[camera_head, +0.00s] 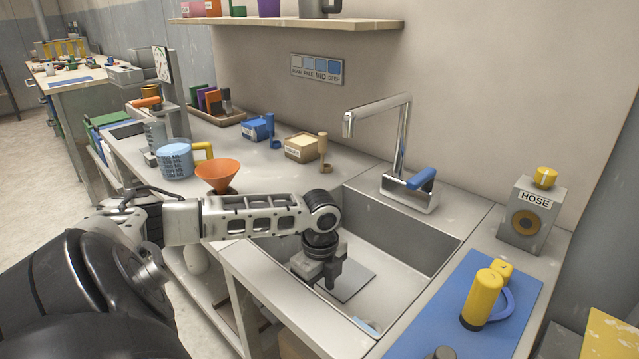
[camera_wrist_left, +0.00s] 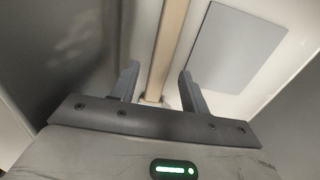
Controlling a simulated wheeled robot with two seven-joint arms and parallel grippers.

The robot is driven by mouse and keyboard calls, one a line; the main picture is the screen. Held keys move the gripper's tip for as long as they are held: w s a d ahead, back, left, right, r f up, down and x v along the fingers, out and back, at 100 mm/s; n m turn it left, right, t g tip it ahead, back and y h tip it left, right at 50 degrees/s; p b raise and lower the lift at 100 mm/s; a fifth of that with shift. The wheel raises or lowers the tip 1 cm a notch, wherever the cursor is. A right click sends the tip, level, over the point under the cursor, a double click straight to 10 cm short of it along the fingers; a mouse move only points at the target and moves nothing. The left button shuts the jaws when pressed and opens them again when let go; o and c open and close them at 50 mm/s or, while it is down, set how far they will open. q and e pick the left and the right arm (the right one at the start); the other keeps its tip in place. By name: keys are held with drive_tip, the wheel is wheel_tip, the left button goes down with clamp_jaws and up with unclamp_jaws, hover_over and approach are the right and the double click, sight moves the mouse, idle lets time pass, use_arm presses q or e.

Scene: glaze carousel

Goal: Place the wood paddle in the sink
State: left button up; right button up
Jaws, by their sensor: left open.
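The sink (camera_head: 416,238) is a grey rectangular basin in the counter under a chrome tap. My left gripper (camera_head: 326,281) points down inside it, over its left part. In the left wrist view the left gripper (camera_wrist_left: 159,76) is open. A long, narrow wood-coloured strip, which looks like the wood paddle (camera_wrist_left: 172,35), runs between its two fingers. I cannot tell whether a finger touches it. In the head view the paddle is hidden behind my arm and gripper. A flat grey plate (camera_head: 357,284) lies on the sink floor beside the gripper. My right gripper is not in view.
The chrome tap (camera_head: 402,150) stands behind the sink. A blue mat (camera_head: 520,290) with a yellow cylinder (camera_head: 482,299) lies to its right. An orange funnel (camera_head: 216,173) and a blue jug (camera_head: 174,160) stand close behind my left arm. A small blue-and-white thing (camera_head: 367,326) shows at the sink's front.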

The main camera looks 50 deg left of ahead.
use_arm(q)
wheel_tip(320, 180, up, 9)
drive_tip(key=p, duration=0.1)
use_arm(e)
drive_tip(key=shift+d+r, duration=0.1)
use_arm(q)
drive_tip(key=shift+r, duration=0.1)
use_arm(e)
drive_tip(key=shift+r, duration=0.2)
